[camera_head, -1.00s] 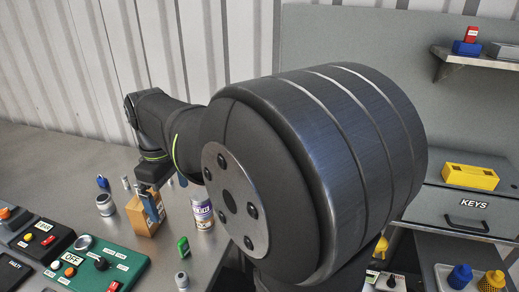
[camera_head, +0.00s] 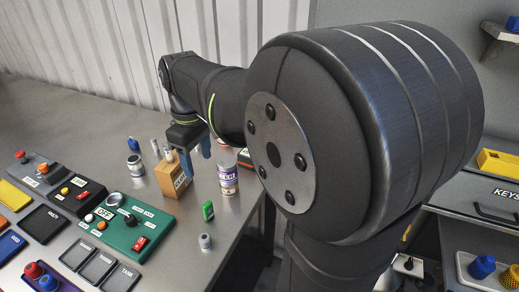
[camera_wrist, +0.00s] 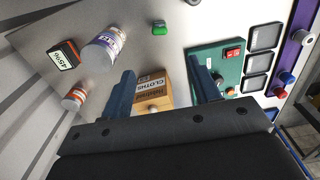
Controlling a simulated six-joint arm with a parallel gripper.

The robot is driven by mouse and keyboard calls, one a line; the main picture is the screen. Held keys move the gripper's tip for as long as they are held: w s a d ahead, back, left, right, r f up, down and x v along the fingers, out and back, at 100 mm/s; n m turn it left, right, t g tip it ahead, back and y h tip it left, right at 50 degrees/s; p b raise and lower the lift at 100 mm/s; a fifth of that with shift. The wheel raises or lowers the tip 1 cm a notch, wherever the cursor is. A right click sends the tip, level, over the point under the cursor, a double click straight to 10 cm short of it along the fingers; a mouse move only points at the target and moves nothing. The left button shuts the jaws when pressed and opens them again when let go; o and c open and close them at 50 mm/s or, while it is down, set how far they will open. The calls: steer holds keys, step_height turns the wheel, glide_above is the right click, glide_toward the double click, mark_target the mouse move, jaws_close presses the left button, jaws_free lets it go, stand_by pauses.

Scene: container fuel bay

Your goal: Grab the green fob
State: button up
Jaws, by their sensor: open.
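The green fob (camera_head: 207,211) stands on the metal bench in the head view, right of the green control panel and in front of the labelled can. It also shows in the wrist view as a small green piece (camera_wrist: 159,29) near the top, beyond the fingertips. My gripper (camera_head: 197,143) is above the bench by the wooden box, behind the fob in the head view. In the wrist view its two blue fingers (camera_wrist: 163,80) are apart, with nothing held between them. The fob is clear of the fingers.
A wooden box (camera_head: 172,181) marked for cloths lies below the fingers. A white and purple can (camera_head: 228,179) stands close to the fob, and a small grey cylinder (camera_head: 205,242) sits in front of it. The green panel (camera_head: 130,232) is to the left.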

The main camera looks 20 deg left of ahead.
steer(key=m, duration=0.2)
glide_toward(207, 203)
steer(key=f, duration=0.6)
steer(key=shift+s+f, duration=0.3)
steer(key=shift+s, duration=0.1)
steer(key=shift+w+f, duration=0.15)
steer(key=shift+f, duration=1.2)
steer(key=shift+w+f, duration=0.15)
steer(key=shift+f, duration=1.2)
steer(key=shift+c, duration=0.3)
steer(key=c, duration=1)
